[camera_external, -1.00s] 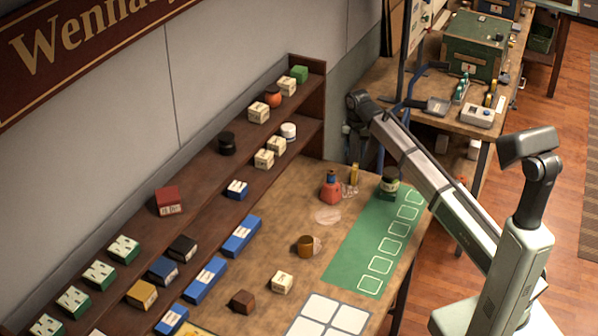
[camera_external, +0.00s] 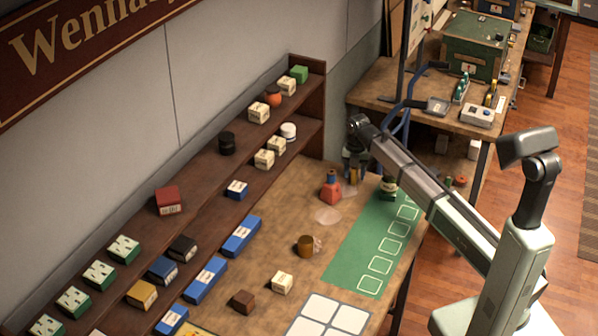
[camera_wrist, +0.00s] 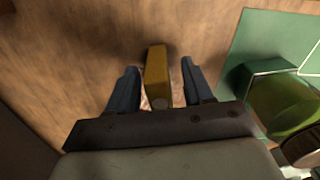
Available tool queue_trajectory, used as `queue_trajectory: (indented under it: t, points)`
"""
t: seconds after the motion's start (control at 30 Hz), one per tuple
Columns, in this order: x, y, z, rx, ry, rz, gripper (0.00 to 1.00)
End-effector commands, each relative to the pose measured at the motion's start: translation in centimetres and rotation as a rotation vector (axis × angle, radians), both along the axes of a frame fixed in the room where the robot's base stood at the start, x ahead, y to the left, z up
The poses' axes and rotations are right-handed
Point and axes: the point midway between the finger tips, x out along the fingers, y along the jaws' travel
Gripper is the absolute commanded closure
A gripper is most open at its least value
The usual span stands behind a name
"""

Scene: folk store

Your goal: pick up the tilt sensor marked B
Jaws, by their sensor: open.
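A yellow upright block (camera_wrist: 157,72) stands on the wooden table (camera_wrist: 60,45) between the two blue-grey fingers of my gripper (camera_wrist: 158,66) in the wrist view. The fingers are open, with a gap on each side of the block. In the external view my gripper (camera_external: 355,165) is low over the far end of the table, and the yellow block (camera_external: 353,175) is partly hidden by it. No mark B is readable in either view, so I cannot tell from a label which object is the tilt sensor.
A red bottle (camera_external: 330,191) stands to the left. A brown mug (camera_external: 305,246) is nearer. Shelves along the wall hold several boxes.

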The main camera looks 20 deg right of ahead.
Motion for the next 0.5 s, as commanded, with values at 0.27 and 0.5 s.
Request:
queue_trajectory:
  t: [0.27, 0.5]
  points:
    - [0.01, 0.01, -0.24, 0.000, 0.000, 0.000, 0.52]
    - [0.01, 0.00, -0.22, 0.000, 0.000, 0.000, 0.75]
